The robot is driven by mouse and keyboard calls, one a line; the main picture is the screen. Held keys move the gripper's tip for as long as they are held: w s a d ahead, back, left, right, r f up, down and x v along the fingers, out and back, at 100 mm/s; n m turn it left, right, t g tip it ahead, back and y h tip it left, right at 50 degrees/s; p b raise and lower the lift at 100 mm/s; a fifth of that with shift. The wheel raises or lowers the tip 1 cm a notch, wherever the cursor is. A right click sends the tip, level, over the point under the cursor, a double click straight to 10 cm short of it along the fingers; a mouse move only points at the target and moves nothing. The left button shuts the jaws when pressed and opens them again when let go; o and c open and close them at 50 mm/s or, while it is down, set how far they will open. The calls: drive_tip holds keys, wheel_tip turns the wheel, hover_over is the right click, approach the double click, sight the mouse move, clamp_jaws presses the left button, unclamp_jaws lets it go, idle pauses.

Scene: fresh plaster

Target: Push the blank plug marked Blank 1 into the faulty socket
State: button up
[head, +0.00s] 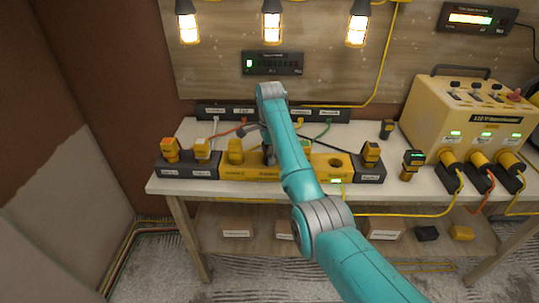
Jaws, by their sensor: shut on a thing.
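A long yellow socket block (300,174) lies along the front of the bench. A dark round opening (335,162) shows at its right part, with a small green light below it. A yellow plug (235,148) stands upright in its left part. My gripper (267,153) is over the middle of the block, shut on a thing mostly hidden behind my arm. I cannot tell how far that thing is in the block. A grey holder (187,172) at the left carries two yellow-topped plugs (170,149). The labels are too small to read, so I cannot pick out Blank 1.
A grey holder (370,174) at the right carries one dark and yellow plug (371,152). A handheld device (412,162) with a green display stands beside it. A yellow power box (462,125) with cables fills the right end. Several lamps (271,25) hang above.

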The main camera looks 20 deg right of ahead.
drive_tip(key=shift+s+f, duration=0.25)
drive_tip(key=shift+f, duration=0.6)
drive_tip(key=o, duration=1.3)
drive_tip(key=shift+w+f, duration=0.1)
drive_tip(key=shift+f, duration=0.05)
drive_tip(key=shift+c, duration=0.2)
drive_tip(key=shift+r, duration=0.35)
wheel_tip(320, 180, up, 7)
drive_tip(key=shift+w+r, duration=0.1)
drive_tip(key=shift+r, duration=0.1)
